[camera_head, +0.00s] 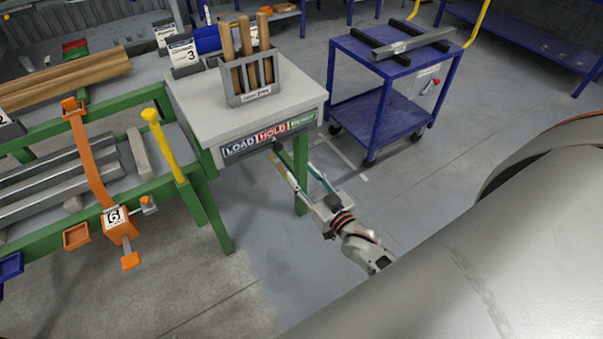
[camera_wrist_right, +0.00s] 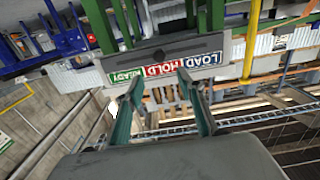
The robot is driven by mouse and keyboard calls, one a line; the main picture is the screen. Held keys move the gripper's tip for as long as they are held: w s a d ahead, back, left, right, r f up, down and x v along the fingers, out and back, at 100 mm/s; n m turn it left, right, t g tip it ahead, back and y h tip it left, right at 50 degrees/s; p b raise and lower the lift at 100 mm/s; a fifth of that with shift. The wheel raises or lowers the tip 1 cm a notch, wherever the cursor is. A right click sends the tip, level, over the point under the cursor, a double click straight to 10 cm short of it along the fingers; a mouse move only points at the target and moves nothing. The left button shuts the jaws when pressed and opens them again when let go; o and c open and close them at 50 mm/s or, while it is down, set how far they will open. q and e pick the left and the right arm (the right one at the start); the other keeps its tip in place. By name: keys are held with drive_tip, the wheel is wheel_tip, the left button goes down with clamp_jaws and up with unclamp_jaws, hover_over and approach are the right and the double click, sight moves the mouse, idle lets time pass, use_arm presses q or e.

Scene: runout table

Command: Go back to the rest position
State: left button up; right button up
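My right gripper (camera_head: 289,160) is in front of the white-topped stand, just below its sign panel. Its two fingers are spread apart with nothing between them. In the right wrist view the fingers (camera_wrist_right: 161,84) also stand apart, pointing at the panel. The sign panel (camera_head: 240,150) carries LOAD, HOLD and READY labels; it also shows in the right wrist view (camera_wrist_right: 205,60). A small dark knob (camera_head: 278,144) sits at the panel near HOLD. Whether a fingertip touches the panel or knob, I cannot tell. My left gripper is not in view.
The stand (camera_head: 200,101) holds a grey rack (camera_head: 251,99) with wooden handles. A green-framed table (camera_head: 212,215) with metal bars is at left, with an orange clamp (camera_head: 113,216) at its front. A blue cart (camera_head: 378,118) stands behind right. Floor right of my gripper looks clear.

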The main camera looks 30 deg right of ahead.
idle(0.3)
drive_tip(key=s+a+f+n+g+y, duration=0.1)
drive_tip(key=s+a+f, duration=0.4)
drive_tip(key=s, duration=0.5)
drive_tip(key=s+a+f+n+g+y, duration=0.1)
drive_tip(key=s+a+f+n+g, duration=0.2)
drive_tip(key=s, duration=0.6)
wheel_tip(320, 180, down, 3)
drive_tip(key=a+g, duration=0.2)
drive_tip(key=g, duration=0.1)
drive_tip(key=shift+s+a, duration=0.35)
drive_tip(key=shift+s, duration=0.05)
